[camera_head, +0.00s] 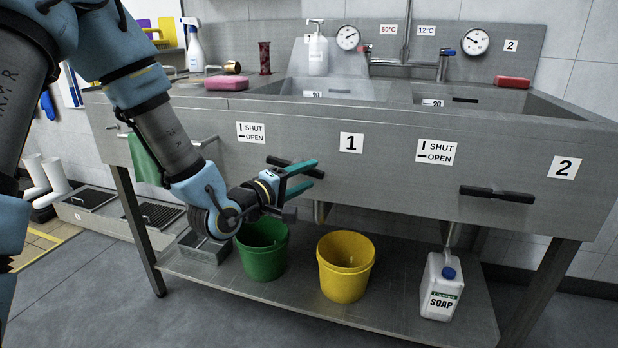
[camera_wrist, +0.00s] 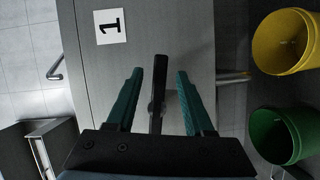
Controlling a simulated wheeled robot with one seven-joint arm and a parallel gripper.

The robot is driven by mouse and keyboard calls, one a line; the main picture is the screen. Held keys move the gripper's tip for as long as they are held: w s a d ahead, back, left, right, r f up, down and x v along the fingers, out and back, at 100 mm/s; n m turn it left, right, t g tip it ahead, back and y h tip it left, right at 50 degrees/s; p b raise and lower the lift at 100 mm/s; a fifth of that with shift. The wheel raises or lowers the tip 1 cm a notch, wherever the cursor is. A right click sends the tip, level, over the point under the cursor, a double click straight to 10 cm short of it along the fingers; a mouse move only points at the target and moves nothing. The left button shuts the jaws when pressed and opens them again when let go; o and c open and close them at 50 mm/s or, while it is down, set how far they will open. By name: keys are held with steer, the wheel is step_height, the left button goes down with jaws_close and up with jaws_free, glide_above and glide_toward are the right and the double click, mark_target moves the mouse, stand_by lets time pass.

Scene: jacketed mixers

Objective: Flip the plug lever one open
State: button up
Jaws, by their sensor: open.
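Plug lever one is a black bar (camera_head: 281,161) on the grey sink front, left of the "1" label (camera_head: 351,143). It lies about level, tilted slightly down to the right in the head view. It matches the level OPEN mark on the SHUT/OPEN label (camera_head: 251,132) above. My gripper (camera_head: 314,174) is open at the lever, and its teal fingers hide part of it. In the wrist view the lever (camera_wrist: 158,92) stands between my fingers (camera_wrist: 160,72), with a gap on both sides. Any contact cannot be made out.
A second black lever (camera_head: 497,194) lies level at sink two, right of its SHUT/OPEN label (camera_head: 436,151). Below, on the lower shelf (camera_head: 392,312), stand a green bucket (camera_head: 262,255), a yellow bucket (camera_head: 345,268) and a soap jug (camera_head: 440,288). A green cloth (camera_head: 145,158) hangs at left.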

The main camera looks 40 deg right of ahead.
steer(key=shift+w+d, duration=0.1)
steer(key=shift+d, duration=0.55)
jaws_close()
stand_by(1.0)
